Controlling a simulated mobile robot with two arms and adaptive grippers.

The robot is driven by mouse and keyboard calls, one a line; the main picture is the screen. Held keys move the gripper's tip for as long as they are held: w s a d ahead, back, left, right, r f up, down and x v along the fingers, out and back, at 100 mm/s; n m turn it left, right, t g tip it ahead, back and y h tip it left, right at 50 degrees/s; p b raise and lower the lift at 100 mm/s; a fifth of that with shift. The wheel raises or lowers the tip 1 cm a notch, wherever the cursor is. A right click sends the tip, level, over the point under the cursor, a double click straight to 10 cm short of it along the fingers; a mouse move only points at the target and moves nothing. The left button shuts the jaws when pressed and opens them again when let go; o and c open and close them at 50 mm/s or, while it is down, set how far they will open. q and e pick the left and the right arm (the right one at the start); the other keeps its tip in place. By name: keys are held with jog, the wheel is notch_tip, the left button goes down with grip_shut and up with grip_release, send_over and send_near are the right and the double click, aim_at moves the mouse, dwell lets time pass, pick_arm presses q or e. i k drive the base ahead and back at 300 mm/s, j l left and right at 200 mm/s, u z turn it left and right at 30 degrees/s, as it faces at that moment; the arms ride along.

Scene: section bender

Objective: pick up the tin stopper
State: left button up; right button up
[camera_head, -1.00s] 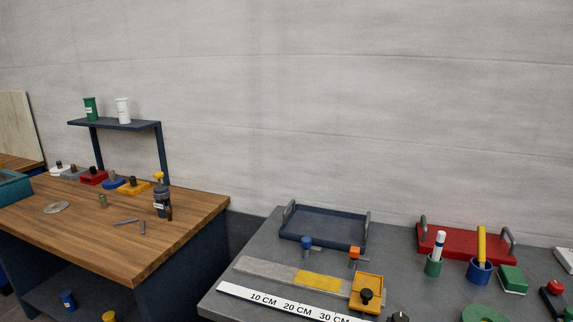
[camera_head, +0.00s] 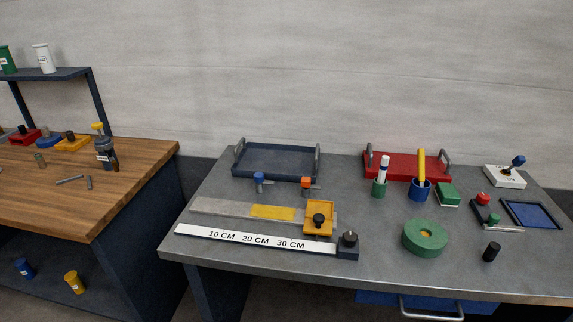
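Nothing in view is plainly marked as the tin stopper. A dark bottle-like tin (camera_head: 106,152) with a pale label stands near the right end of the wooden bench, and a yellow cap-like piece (camera_head: 98,127) shows at its top. I cannot tell which of these, if any, is the stopper. Neither of my grippers is in view.
The wooden bench (camera_head: 70,205) is on the left, with a gap before the grey table (camera_head: 370,240). The table holds a blue tray (camera_head: 275,177), a red tray (camera_head: 405,177), a ruler (camera_head: 205,235), a yellow slider block (camera_head: 318,208) and a green disc (camera_head: 425,237).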

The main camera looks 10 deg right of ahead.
aim_at(493, 249)
jog(key=z, duration=0.4)
jog(key=l+z, duration=0.1)
jog(key=z, duration=0.75)
jog(key=l+z, duration=0.1)
jog(key=z, duration=0.3)
